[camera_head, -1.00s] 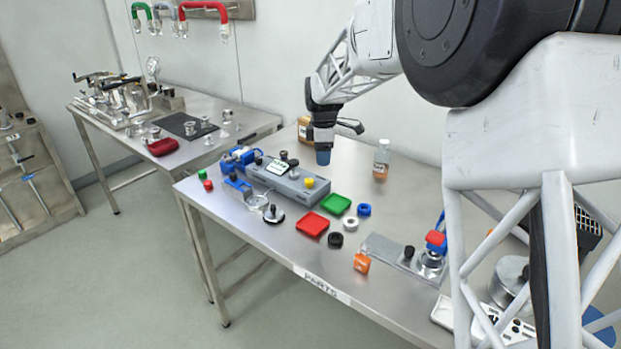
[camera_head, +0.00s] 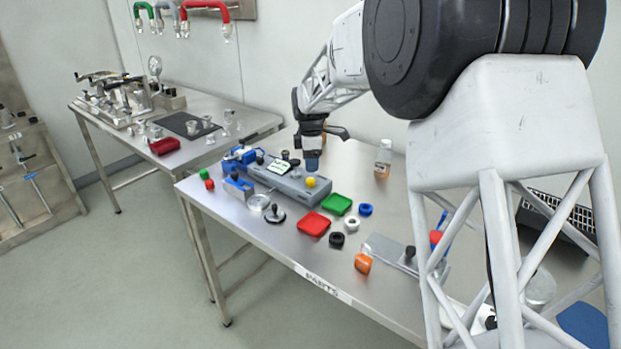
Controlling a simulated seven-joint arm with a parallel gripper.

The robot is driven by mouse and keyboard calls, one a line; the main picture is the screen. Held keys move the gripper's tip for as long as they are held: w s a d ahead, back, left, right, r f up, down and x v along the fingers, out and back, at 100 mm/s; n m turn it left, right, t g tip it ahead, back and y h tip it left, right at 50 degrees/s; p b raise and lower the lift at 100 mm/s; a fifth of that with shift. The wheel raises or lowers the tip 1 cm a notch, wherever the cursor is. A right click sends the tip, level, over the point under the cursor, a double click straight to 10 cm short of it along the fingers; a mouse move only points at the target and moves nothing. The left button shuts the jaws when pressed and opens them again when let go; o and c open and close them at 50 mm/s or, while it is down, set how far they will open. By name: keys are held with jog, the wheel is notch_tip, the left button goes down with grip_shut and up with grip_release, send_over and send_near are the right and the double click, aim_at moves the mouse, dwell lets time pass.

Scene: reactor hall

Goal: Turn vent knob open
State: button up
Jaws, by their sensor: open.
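A long grey device (camera_head: 270,179) lies on the parts table, with a small light display (camera_head: 279,168) on top. A yellow knob (camera_head: 310,182) sits at its right end and a dark knob (camera_head: 285,155) stands near the display. No label tells me which one is the vent knob. My gripper (camera_head: 312,162) points down just above and behind the yellow knob, seemingly apart from it. It is open with nothing visible in it. The fingers are small here, and the gap between them is hard to see.
Red (camera_head: 313,224) and green (camera_head: 337,204) trays lie in front of the device, beside several small rings. A bottle (camera_head: 383,158) stands to the right of my gripper. Blue clamp parts (camera_head: 240,158) sit at the device's left end. My arm covers the table's right side.

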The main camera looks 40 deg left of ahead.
aim_at(310, 180)
jog(key=shift+f, duration=3.15)
jog(key=c, duration=0.9)
